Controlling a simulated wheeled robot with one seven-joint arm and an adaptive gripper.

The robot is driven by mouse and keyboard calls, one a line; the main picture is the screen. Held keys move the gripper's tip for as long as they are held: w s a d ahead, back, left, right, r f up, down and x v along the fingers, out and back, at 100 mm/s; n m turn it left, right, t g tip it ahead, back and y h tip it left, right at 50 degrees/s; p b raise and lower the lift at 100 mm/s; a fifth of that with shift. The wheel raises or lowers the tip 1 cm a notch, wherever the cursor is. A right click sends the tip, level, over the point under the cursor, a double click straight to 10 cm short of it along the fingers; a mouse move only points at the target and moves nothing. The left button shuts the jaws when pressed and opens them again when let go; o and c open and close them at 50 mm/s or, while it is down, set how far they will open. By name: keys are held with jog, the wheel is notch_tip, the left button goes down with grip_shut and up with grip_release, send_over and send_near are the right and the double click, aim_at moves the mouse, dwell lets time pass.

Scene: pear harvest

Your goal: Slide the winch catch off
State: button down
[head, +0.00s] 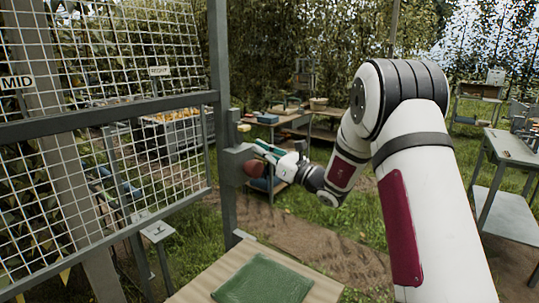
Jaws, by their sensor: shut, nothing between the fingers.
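A grey winch housing (234,163) is fixed to the upright grey post at the frame's right edge. A small yellow piece (243,128), which looks like the catch, sits at the top of the housing. A reddish-brown rounded part (254,168) shows at the housing's right side. My gripper (260,149) is shut and empty, its teal fingers pointing left at the housing, a little below and right of the yellow piece. I cannot tell whether the fingertips touch the housing.
A wire-mesh frame (110,120) with "MID" and "RIGHT" labels fills the left. A wooden table with a green cloth (262,279) stands in front. A grey crate of yellow fruit (170,132) is behind the mesh. Grey tables (505,195) stand right, and a dirt path crosses the grass.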

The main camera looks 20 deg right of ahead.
aim_at(246, 130)
jog(key=shift+x, duration=2.25)
notch_tip(246, 130, up, 4)
jog(key=shift+p, duration=0.4)
jog(key=shift+f, duration=0.1)
